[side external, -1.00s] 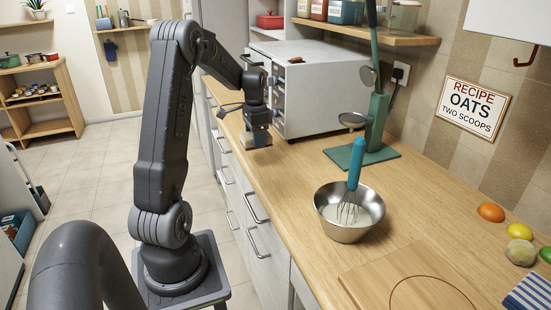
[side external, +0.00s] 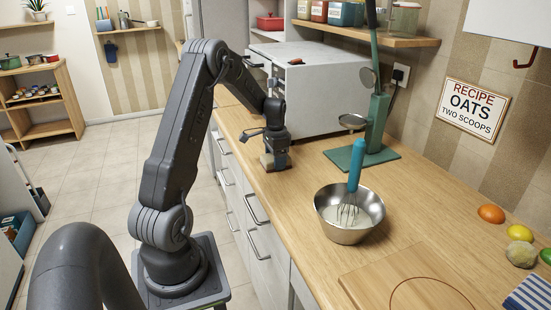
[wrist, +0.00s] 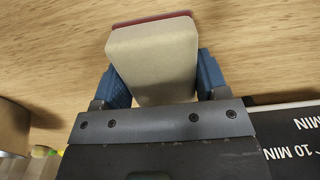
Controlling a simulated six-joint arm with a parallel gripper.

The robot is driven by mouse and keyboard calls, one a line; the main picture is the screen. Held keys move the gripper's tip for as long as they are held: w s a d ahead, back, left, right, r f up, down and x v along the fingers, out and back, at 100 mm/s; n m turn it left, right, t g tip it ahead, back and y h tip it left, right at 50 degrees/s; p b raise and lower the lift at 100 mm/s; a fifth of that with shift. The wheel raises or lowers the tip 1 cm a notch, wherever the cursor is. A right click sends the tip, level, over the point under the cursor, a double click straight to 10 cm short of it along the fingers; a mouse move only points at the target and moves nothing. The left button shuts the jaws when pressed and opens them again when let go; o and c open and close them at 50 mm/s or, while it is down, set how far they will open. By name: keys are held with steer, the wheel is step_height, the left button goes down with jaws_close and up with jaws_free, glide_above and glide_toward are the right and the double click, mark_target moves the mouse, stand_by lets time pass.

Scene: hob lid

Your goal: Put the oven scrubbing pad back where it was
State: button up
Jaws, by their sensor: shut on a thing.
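The oven scrubbing pad (wrist: 153,62) is a cream block with a dark red layer along its far edge. My gripper (side external: 276,162) is shut on it, with one blue finger pressed to each side in the wrist view (wrist: 160,78). In the side view the pad (side external: 267,161) shows as a small pale patch at the fingers, low over the wooden counter (side external: 290,210) in front of the grey oven (side external: 318,95). I cannot tell whether the pad touches the counter. The finger hides part of it there.
A steel bowl (side external: 347,233) with a blue-handled whisk (side external: 356,165) stands nearer the camera. A green stand (side external: 377,125) on a green base is right of my gripper. A dark panel with "10 MIN" lettering (wrist: 300,135) shows in the wrist view. Counter between gripper and bowl is clear.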

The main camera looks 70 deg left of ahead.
steer(key=shift+f, duration=0.1)
steer(key=o, duration=0.9)
